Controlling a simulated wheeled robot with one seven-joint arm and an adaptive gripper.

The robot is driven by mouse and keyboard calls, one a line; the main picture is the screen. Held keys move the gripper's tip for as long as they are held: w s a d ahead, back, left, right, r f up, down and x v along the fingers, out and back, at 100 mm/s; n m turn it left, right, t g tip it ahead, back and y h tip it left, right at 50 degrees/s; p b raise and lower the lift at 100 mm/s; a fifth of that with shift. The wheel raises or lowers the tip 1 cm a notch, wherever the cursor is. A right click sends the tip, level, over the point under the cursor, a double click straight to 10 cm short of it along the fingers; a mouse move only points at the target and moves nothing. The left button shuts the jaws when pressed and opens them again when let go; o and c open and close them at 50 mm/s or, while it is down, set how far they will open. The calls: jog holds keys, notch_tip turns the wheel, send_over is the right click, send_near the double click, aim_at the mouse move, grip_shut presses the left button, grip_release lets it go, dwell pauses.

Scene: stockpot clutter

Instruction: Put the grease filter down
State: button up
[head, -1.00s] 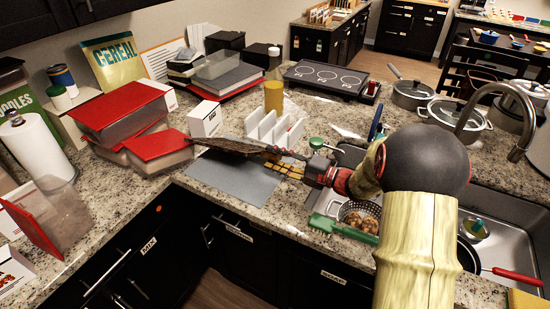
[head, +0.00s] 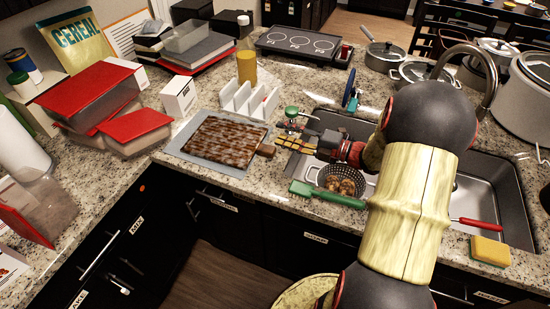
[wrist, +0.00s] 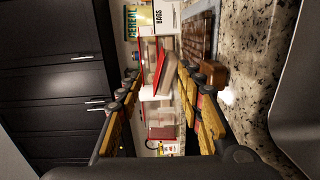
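The grease filter (head: 226,140) is a brown, greasy-looking flat panel with a short handle (head: 266,151) at its right. It lies flat on the grey mat (head: 186,152) on the counter. Its edge and handle also show in the wrist view (wrist: 199,38), at the upper right. My gripper (head: 281,142) is just right of the handle, with its yellow-padded fingers pointing left. In the wrist view my gripper (wrist: 160,85) has its fingers wide apart with nothing between them. The handle appears beside the right finger, outside the gap.
A white rack (head: 248,101) and an oil bottle (head: 246,60) stand behind the mat. Red-lidded containers (head: 135,125) are at the left. The sink (head: 495,190), colander (head: 342,180) and green-handled tool (head: 325,194) are to the right. A small green-topped jar (head: 291,113) stands behind my gripper.

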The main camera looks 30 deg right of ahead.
jog(key=w+r+m+h, duration=0.6)
jog(key=r+m+h, duration=0.6)
jog(key=r, duration=0.1)
jog(key=s+a+f+m+g+y, duration=0.1)
jog(key=s+a+m+g, duration=0.2)
jog(key=s+a, duration=0.3)
jog(key=s+a+f+m+g, duration=0.2)
jog(key=s+a+m, duration=0.3)
jog(key=s, duration=0.7)
jog(key=s+a+f+m+g+y, duration=0.1)
jog(key=s+a+m+g, duration=0.3)
jog(key=s+a, duration=0.4)
jog(key=shift+s+f+y, duration=0.2)
jog(key=shift+s+y, duration=0.1)
jog(key=shift+s, duration=0.75)
jog(key=shift+d, duration=0.1)
